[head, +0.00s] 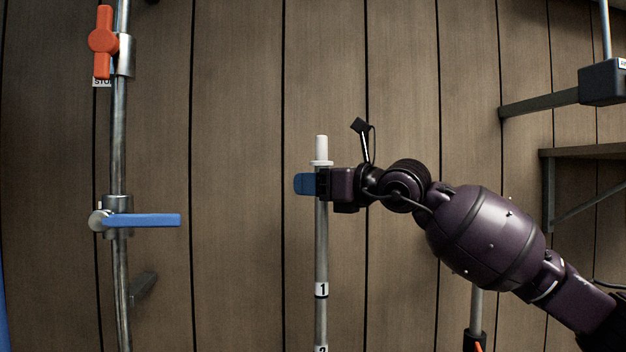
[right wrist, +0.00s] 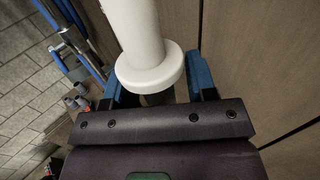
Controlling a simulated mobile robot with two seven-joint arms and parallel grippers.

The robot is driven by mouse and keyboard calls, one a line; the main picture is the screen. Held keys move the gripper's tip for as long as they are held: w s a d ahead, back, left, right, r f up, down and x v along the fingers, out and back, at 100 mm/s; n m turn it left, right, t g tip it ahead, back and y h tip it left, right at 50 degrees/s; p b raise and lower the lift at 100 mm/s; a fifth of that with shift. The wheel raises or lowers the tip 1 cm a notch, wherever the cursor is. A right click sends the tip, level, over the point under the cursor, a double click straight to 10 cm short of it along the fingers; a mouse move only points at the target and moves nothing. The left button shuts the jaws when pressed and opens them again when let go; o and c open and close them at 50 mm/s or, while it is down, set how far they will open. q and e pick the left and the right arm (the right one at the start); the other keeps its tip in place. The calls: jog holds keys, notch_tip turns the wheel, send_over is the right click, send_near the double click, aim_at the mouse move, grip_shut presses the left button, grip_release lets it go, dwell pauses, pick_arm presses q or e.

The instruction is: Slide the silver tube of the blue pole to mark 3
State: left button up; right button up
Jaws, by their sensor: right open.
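The silver tube (head: 321,245) stands upright against the wooden wall in the head view. It has a white tip and a white collar (head: 321,163) at its top. Mark 1 (head: 321,289) is on a white band lower on the tube, and mark 2 (head: 321,349) is cut by the bottom edge. Mark 3 and the blue part of the pole are not seen. My right gripper (head: 312,184) is open, with its blue fingers at the tube just below the collar. In the right wrist view the white collar (right wrist: 150,68) lies between the two fingers. My left gripper is not in view.
A metal pipe with a blue lever (head: 146,220) and an orange handle (head: 103,41) runs along the wall at left. Brackets and a shelf (head: 590,151) are at right. Another pole (head: 476,310) stands below my right arm. Wall between pipe and tube is clear.

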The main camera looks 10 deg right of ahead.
jog(key=shift+w+a, duration=0.1)
jog(key=shift+w, duration=0.05)
grip_shut()
notch_tip(320, 180, up, 12)
jog(key=shift+r+p, duration=0.1)
jog(key=shift+p, duration=0.9)
grip_release()
